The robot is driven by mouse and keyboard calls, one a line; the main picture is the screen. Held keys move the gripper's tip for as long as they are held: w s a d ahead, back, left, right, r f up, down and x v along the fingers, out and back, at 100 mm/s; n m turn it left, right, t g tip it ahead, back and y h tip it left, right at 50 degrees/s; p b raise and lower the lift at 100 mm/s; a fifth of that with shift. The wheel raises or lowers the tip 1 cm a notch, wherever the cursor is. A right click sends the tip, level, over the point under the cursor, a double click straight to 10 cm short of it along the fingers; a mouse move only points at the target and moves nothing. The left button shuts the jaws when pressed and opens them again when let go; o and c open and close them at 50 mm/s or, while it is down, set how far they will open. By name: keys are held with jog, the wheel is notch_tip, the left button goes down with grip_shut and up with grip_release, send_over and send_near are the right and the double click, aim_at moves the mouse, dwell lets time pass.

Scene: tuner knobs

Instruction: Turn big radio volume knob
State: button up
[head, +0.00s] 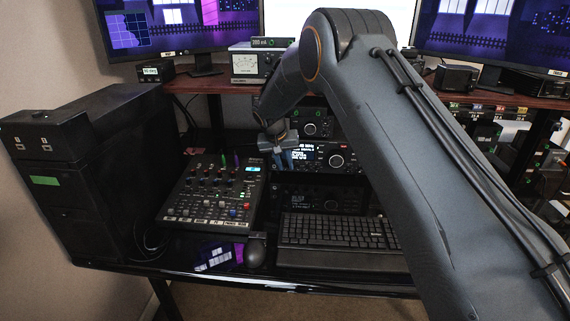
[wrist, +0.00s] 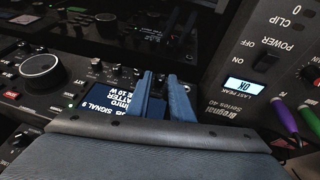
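The radio (head: 318,171) with a lit display stands mid-shelf in the head view. Its big round knob (head: 337,160) is right of the display. In the wrist view the radio is upside down, with the big knob (wrist: 42,68) at the left, dark with a silvery rim. My gripper (head: 286,160) hangs in front of the left part of the radio. In the wrist view, my gripper's two blue fingers (wrist: 160,76) stand a little apart, with nothing between them. They overlap the radio face beside the display (wrist: 112,100), away from the big knob. No contact can be made out.
Another radio with a smaller knob (head: 310,129) sits above, and a dark unit (head: 322,199) below. A mixer (head: 214,195) with upright cable plugs stands left. A keyboard (head: 338,232) and mouse (head: 256,250) lie in front. A black computer tower (head: 105,150) stands far left.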

grip_shut()
jog(key=shift+d, duration=0.1)
jog(key=shift+d+y, duration=0.25)
jog(key=shift+y, duration=0.45)
jog(key=shift+d+m+y, duration=0.15)
jog(key=shift+m+y, duration=0.15)
jog(key=shift+y, duration=0.5)
jog(key=shift+d+f+y+b, duration=0.2)
jog(key=shift+y+b, duration=0.65)
jog(key=shift+y, duration=0.05)
jog(key=shift+s+m, duration=0.1)
jog(key=shift+m, duration=0.2)
jog(key=shift+r, duration=0.1)
jog(key=shift+o, duration=0.7)
grip_release()
